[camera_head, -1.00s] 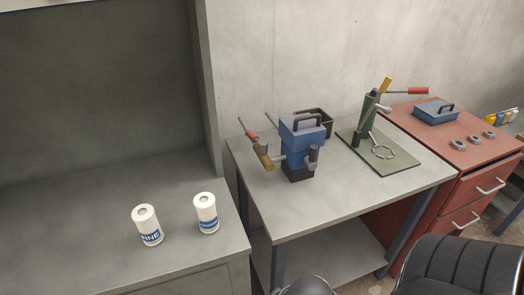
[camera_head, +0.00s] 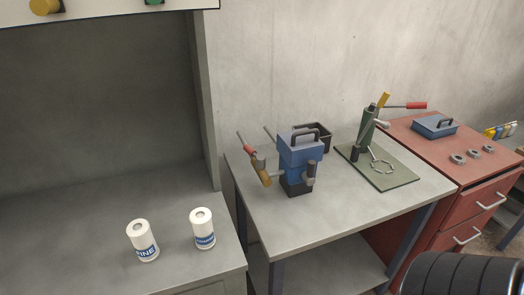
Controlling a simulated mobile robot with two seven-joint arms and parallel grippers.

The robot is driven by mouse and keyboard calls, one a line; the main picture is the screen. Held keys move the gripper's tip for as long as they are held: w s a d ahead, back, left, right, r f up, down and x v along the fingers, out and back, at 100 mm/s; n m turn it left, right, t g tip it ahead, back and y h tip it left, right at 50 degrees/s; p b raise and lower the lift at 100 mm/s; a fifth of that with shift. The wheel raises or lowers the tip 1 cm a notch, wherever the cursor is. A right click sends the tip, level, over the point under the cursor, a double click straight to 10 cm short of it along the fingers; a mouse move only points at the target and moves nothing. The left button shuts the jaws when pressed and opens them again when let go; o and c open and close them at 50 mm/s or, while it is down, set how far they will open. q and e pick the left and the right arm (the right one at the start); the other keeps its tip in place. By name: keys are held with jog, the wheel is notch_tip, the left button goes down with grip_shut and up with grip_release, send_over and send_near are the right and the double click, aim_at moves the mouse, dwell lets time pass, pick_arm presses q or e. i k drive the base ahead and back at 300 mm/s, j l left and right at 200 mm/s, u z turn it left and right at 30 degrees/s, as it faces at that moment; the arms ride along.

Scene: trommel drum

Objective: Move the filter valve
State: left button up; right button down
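No part that I can surely name as the filter valve shows. Two white cylindrical canisters with blue labels, a left one (camera_head: 142,240) and a right one (camera_head: 203,229), stand upright and apart on the grey bench at the left. A blue device (camera_head: 299,158) with a black top handle stands on the middle table, with red- and yellow-handled parts at its left side. Neither of my grippers shows, so I cannot see their state. A black ribbed part at the bottom right may be mine.
The middle table (camera_head: 330,222) is clear at its front. A green plate (camera_head: 398,182) carries a tool with a red-handled lever. A red cabinet (camera_head: 480,170) holds a blue box (camera_head: 434,127) and several metal rings. A grey shelf wall (camera_head: 205,90) borders the left bench (camera_head: 60,255).

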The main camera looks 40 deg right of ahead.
aim_at(260, 159)
jog(key=l, duration=0.85)
jog(key=k+l+u, duration=0.15)
jog(key=l, duration=0.65)
jog(key=i, duration=0.05)
